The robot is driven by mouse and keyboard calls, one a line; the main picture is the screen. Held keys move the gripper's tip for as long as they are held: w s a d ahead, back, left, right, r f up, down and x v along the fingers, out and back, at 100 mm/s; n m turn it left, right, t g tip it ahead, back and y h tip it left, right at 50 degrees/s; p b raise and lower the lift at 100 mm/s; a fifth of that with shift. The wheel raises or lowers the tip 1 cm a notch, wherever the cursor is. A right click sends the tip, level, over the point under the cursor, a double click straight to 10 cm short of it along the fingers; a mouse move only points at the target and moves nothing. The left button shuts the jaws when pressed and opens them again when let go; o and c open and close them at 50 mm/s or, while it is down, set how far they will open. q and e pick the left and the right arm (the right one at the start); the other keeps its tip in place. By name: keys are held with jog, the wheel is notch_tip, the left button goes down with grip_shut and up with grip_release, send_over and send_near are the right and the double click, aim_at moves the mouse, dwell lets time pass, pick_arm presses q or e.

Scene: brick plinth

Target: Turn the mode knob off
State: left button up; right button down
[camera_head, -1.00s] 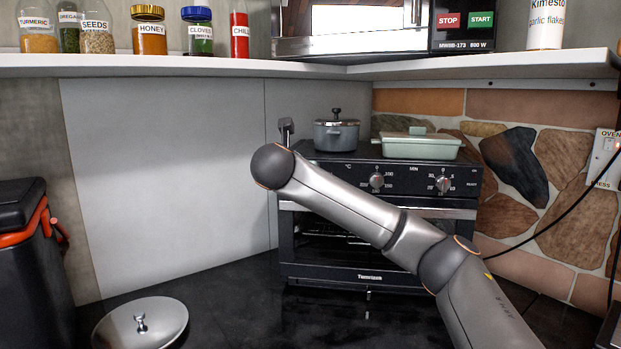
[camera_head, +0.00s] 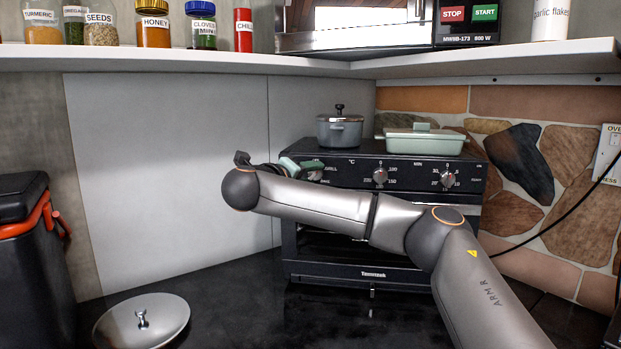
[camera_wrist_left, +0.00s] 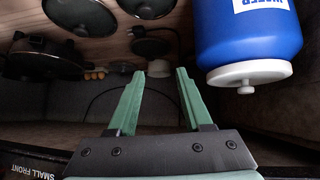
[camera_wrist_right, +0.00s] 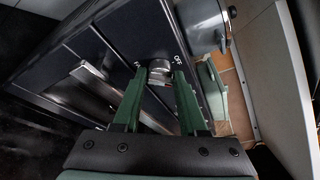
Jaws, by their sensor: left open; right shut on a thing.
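The toaster oven (camera_head: 375,272) stands on the dark counter, with a row of knobs on its black front panel. The mode knob (camera_wrist_right: 159,66) is the leftmost; it is silver and shows between my right fingertips in the right wrist view, beside a white "OFF" mark. My right gripper (camera_head: 312,168) reaches the panel's left end and is shut on this knob; the fingers (camera_wrist_right: 158,80) partly hide it, so its exact pointer angle is unclear. My left gripper (camera_wrist_left: 160,75) is open and empty in the left wrist view, away from the oven.
A grey pot (camera_head: 340,131) and a green lidded dish (camera_head: 425,142) stand on the oven. A shelf (camera_head: 200,61) with jars and a microwave runs above. A metal lid (camera_head: 160,322) lies on the counter. A blue container (camera_wrist_left: 245,35) is near my left gripper.

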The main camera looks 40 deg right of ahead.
jog(key=n, duration=0.1)
jog(key=n+h, duration=0.1)
jog(key=shift+f+n+b, duration=0.2)
jog(key=shift+n+b, duration=0.1)
jog(key=shift+b, duration=0.1)
jog(key=shift+f+n+h+b, duration=0.1)
jog(key=shift+n+h+b, duration=0.35)
jog(key=shift+n, duration=0.75)
jog(key=shift+f+n+t+h, duration=0.1)
jog(key=shift+n+t+h, duration=0.3)
jog(key=shift+n, duration=0.8)
pick_arm(q)
jog(key=shift+w+d+f+b, duration=0.4)
jog(key=shift+d+f, duration=0.2)
jog(key=shift+d, duration=0.1)
pick_arm(e)
jog(key=shift+n, duration=0.3)
jog(key=c, duration=0.5)
grip_release()
pick_arm(q)
jog(key=shift+s+f, duration=0.15)
jog(key=shift+s, duration=0.05)
